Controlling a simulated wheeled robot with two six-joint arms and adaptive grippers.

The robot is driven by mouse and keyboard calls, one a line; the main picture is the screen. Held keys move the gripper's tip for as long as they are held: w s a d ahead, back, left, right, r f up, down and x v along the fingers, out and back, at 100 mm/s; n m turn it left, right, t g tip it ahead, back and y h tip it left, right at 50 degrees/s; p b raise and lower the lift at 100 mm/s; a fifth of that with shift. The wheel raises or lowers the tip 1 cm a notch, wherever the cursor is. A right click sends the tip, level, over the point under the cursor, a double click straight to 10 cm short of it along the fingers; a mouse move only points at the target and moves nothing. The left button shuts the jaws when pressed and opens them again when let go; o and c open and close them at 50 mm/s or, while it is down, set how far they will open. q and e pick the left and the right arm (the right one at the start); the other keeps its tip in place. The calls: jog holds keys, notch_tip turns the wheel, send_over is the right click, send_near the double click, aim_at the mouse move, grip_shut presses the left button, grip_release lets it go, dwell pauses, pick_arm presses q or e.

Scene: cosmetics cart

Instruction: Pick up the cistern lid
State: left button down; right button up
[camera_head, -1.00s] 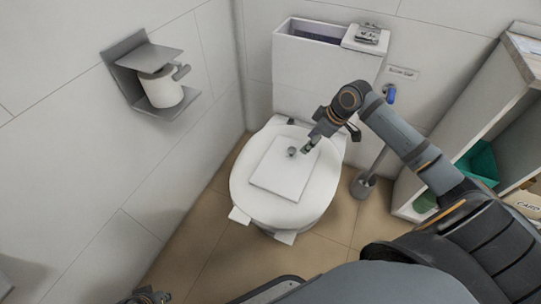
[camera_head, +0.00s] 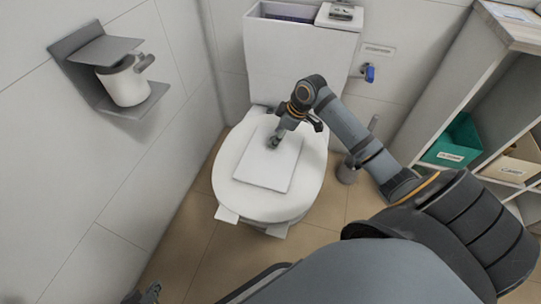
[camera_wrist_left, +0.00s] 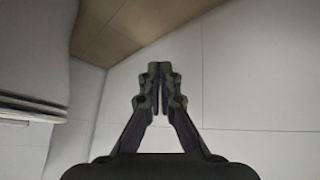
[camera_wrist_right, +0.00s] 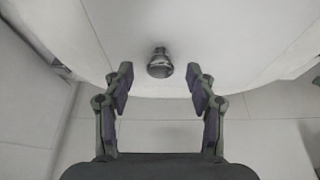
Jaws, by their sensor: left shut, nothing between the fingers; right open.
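The cistern lid (camera_head: 262,168) is a flat white slab with a small metal knob. It lies on the closed toilet lid (camera_head: 309,180). My right gripper (camera_head: 274,143) is over the far part of the slab, at the knob, which it mostly hides in the head view. In the right wrist view the right gripper (camera_wrist_right: 160,78) is open, with the metal knob (camera_wrist_right: 159,64) centred just ahead of its fingertips and not gripped. My left gripper (camera_head: 148,294) is at the bottom left edge of the head view. The left wrist view shows the left gripper (camera_wrist_left: 160,72) shut and empty.
The cistern (camera_head: 300,62) stands behind, open at its top left. A paper holder (camera_head: 100,60) is on the left wall. A toilet brush (camera_head: 348,172) stands right of the toilet. A shelf (camera_head: 470,75) with a green box (camera_head: 455,143) is at the right.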

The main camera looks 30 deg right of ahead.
jog(key=shift+b+x, duration=0.45)
jog(key=shift+x, duration=0.8)
pick_arm(q)
jog(key=w+r+t, duration=0.5)
jog(key=w+r, duration=0.3)
jog(key=w, duration=0.1)
jog(key=shift+a+r+t, duration=0.25)
jog(key=shift+a+t, duration=0.05)
jog(key=shift+a, duration=0.15)
pick_arm(e)
grip_shut()
jog(key=shift+r, duration=0.1)
